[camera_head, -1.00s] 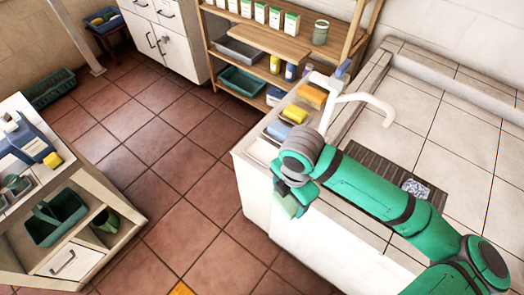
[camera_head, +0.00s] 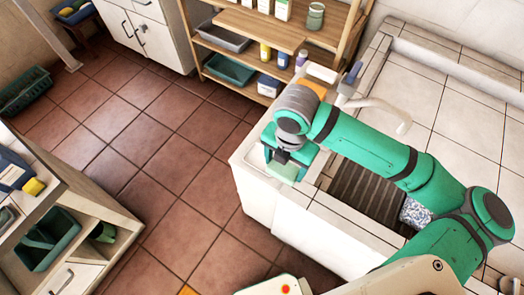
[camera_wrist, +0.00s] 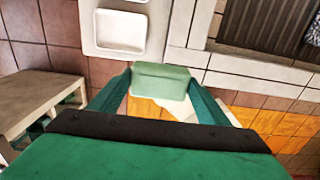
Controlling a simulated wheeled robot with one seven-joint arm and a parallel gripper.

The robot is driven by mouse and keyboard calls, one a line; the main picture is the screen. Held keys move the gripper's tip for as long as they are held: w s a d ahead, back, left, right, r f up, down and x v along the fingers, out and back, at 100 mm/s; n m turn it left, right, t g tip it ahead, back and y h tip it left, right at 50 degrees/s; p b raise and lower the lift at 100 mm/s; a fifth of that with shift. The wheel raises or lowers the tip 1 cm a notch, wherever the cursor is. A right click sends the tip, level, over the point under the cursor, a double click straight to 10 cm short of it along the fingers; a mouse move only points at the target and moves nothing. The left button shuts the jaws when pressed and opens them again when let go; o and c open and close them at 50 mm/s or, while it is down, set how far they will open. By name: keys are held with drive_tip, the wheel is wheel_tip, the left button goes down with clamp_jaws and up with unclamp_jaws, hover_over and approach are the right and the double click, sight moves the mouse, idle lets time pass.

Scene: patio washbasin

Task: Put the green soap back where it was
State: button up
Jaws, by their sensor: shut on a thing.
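The green soap (camera_wrist: 161,82) is a pale green block held between the two fingertips of my gripper (camera_wrist: 160,92) in the wrist view. In the head view the soap (camera_head: 283,173) shows below my gripper (camera_head: 290,160), by the left edge of the white washbasin counter (camera_head: 255,195). My gripper is shut on it, and the soap is up in the air. A white dish (camera_wrist: 121,31) with shallow compartments lies ahead and slightly left of the soap in the wrist view. The compartment nearest the soap looks empty. My arm hides most of the dish area in the head view.
A white faucet (camera_head: 375,108) stands behind my arm. The basin has a dark slatted bottom (camera_head: 365,192) and a speckled block (camera_head: 415,213). A wooden shelf (camera_head: 265,30) stands at the back, and an open cabinet (camera_head: 95,215) at the left. Tiled floor (camera_head: 180,165) lies clear between.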

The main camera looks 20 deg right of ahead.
drive_tip(key=w+f, duration=0.2)
drive_tip(key=w, duration=0.1)
drive_tip(key=w+a+f, duration=0.1)
drive_tip(key=w+f, duration=0.2)
drive_tip(key=w+a+f, duration=0.1)
drive_tip(key=w+f, duration=0.1)
drive_tip(key=w, duration=0.2)
drive_tip(key=shift+f, duration=0.15)
drive_tip(key=shift+w+f, duration=0.45)
drive_tip(key=shift+f, duration=0.1)
drive_tip(key=shift+w+f, duration=0.2)
drive_tip(key=shift+f, duration=1.55)
drive_tip(key=shift+f, duration=0.2)
drive_tip(key=o, duration=1.5)
drive_tip(key=shift+a, duration=0.15)
drive_tip(key=shift+c, duration=0.2)
